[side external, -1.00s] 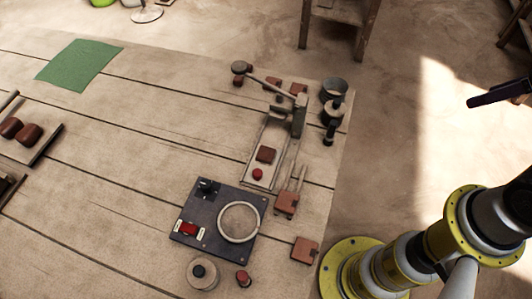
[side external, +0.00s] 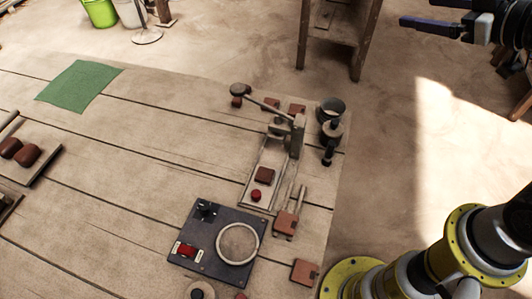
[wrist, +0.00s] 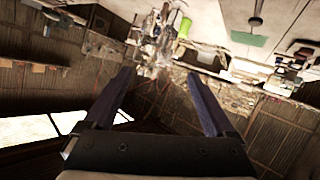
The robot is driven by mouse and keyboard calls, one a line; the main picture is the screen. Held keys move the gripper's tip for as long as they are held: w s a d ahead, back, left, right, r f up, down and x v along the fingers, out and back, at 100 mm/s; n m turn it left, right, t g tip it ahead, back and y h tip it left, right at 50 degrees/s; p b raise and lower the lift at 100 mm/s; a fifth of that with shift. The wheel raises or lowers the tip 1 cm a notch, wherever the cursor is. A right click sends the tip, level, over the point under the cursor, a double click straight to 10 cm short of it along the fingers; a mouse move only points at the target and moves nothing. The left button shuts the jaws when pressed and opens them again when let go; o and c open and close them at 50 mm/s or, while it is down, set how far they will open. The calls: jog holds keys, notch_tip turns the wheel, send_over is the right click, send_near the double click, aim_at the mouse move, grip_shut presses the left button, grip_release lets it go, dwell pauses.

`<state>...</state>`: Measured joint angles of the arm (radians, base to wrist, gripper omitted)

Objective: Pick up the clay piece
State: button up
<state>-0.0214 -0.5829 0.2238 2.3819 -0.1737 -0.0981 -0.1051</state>
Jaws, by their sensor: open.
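Two rounded reddish-brown clay lumps (side external: 18,151) lie on a wooden board (side external: 42,165) at the left of the table in the side view. A flat, square brown clay piece (side external: 264,174) lies in the bed of the tile press (side external: 298,135), behind a small red knob (side external: 256,195). I cannot tell which one the task means. My gripper (side external: 408,12) is high at the top right, far from all of them and off the table. In the wrist view its two dark fingers (wrist: 160,75) stand apart with nothing between them.
A dark panel (side external: 190,226) with a pale ring and red switch is at the table's front. Wooden-handled tools with brown blocks (side external: 285,223) lie right of the press. Dark pots (side external: 331,108) stand at the table's right edge. The middle of the table (side external: 150,140) is clear.

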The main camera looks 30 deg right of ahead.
jog(key=w+a+f+n+t+y, duration=0.1)
jog(key=w+a+f+n+y, duration=0.25)
jog(key=w+a, duration=0.3)
jog(key=n+g+y, duration=0.2)
jog(key=g+y, duration=0.3)
jog(key=y, duration=0.1)
send_near(268, 175)
jog(key=v, duration=0.5)
jog(key=shift+d+r, duration=0.25)
jog(key=shift+r, duration=0.3)
jog(key=shift+a+f+g+h, duration=0.15)
jog(key=shift+f+g+h, duration=0.1)
jog(key=shift+g, duration=0.05)
jog(key=x, duration=1.3)
jog(key=shift+w+a, duration=0.2)
jog(key=shift+a, duration=0.05)
jog(key=shift+r, duration=0.1)
jog(key=shift+c, duration=0.2)
grip_shut()
